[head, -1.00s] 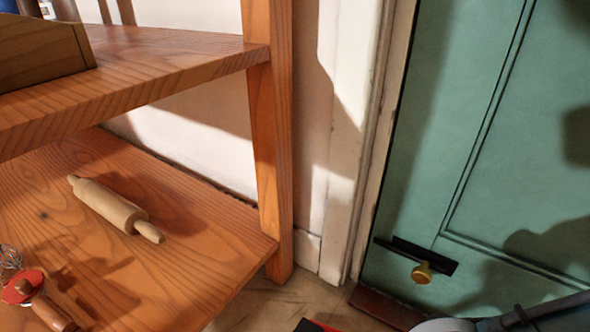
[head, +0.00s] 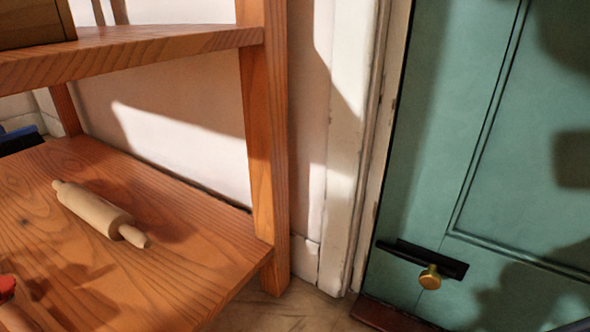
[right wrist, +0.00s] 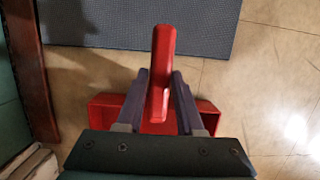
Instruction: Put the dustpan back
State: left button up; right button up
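The red dustpan (right wrist: 207,116) is in the right wrist view, with its handle pointing up the picture and its pan partly hidden behind my gripper. My right gripper (right wrist: 160,85) has a finger on each side of the red handle and appears shut on it. The dustpan shows over the tiled floor. In the head view, neither the dustpan nor either gripper shows. My left gripper is in neither view.
A wooden shelf unit (head: 262,150) stands at left, with a rolling pin (head: 100,212) on its lower board. A green door (head: 460,100) with a brass knob (head: 430,277) is at right. A grey mat (right wrist: 140,22) lies on the tiled floor (right wrist: 255,75).

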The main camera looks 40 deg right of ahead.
jog(key=o, duration=0.4)
jog(key=shift+c, duration=0.2)
jog(key=p+v, duration=0.9)
jog(key=v, duration=0.2)
jog(key=w+a+r+t+y+p, duration=0.1)
jog(key=w+a+r+t+y, duration=0.2)
jog(key=a+r, duration=0.65)
jog(key=w+d+r+m+t+h, duration=0.1)
jog(key=d+r+m+t, duration=0.1)
jog(key=d+r, duration=0.6)
jog(key=shift+w+d+m+t+h, duration=0.2)
jog(key=shift+d+m+t+h, duration=0.15)
jog(key=shift+d+t, duration=0.25)
jog(key=shift+a, duration=0.1)
